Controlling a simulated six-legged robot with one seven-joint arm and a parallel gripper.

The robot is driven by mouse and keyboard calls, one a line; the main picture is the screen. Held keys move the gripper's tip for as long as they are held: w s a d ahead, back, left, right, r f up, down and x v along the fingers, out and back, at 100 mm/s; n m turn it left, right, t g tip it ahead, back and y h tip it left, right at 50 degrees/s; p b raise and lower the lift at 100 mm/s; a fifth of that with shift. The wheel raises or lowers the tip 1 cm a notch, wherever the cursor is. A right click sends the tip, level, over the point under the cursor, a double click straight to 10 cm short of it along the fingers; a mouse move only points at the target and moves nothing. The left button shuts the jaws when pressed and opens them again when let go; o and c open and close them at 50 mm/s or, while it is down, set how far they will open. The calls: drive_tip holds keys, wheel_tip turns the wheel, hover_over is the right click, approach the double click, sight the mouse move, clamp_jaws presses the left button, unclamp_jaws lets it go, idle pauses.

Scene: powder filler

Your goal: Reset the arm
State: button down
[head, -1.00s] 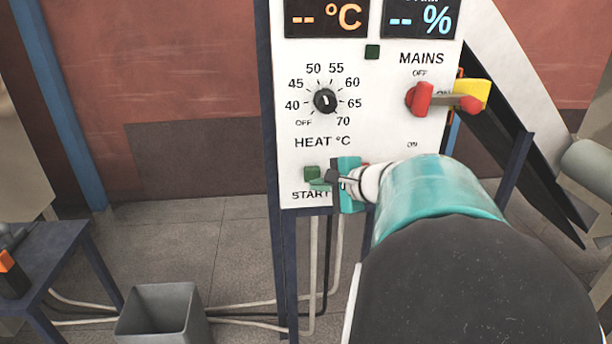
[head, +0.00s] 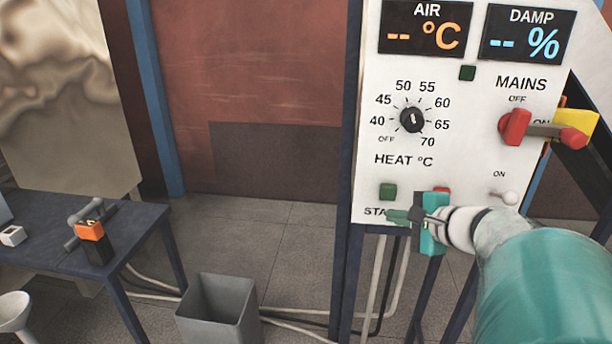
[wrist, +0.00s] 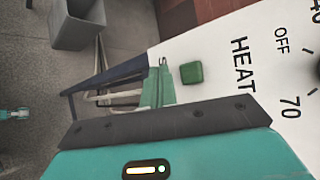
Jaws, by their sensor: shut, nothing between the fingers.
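My gripper (head: 398,217) is in front of the lower part of the white control panel (head: 440,165), just below the green start button (head: 388,191). Its fingers are shut with nothing between them. It covers part of the START label and most of a red button (head: 443,190). In the wrist view, the green fingertips (wrist: 158,85) lie beside the green button (wrist: 191,73); I cannot tell whether they touch the panel. My arm reaches in from the lower right.
The red mains lever (head: 545,131) sticks out at the panel's right, and a small white toggle (head: 505,196) sits below it. A grey bin (head: 218,310) stands on the floor. A dark blue table (head: 150,222) at left holds an orange-and-black tool (head: 92,240). Cables lie behind the bin.

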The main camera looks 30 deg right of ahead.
idle(0.3)
drive_tip(key=s+a+f+n+g, duration=0.1)
drive_tip(key=s+a+n+g, duration=0.1)
drive_tip(key=a+n, duration=0.5)
drive_tip(key=s+a+f+n+g+h, duration=0.1)
drive_tip(key=s+a+f+n+g, duration=0.1)
drive_tip(key=a+n, duration=0.4)
drive_tip(key=s+a+f+n+g, duration=0.2)
drive_tip(key=a+n, duration=0.5)
drive_tip(key=a, duration=0.6)
drive_tip(key=shift+s+a+n+g, duration=0.35)
drive_tip(key=shift+s+g, duration=0.35)
drive_tip(key=shift+s, duration=0.45)
drive_tip(key=shift+d+f, duration=0.1)
drive_tip(key=shift+d, duration=0.05)
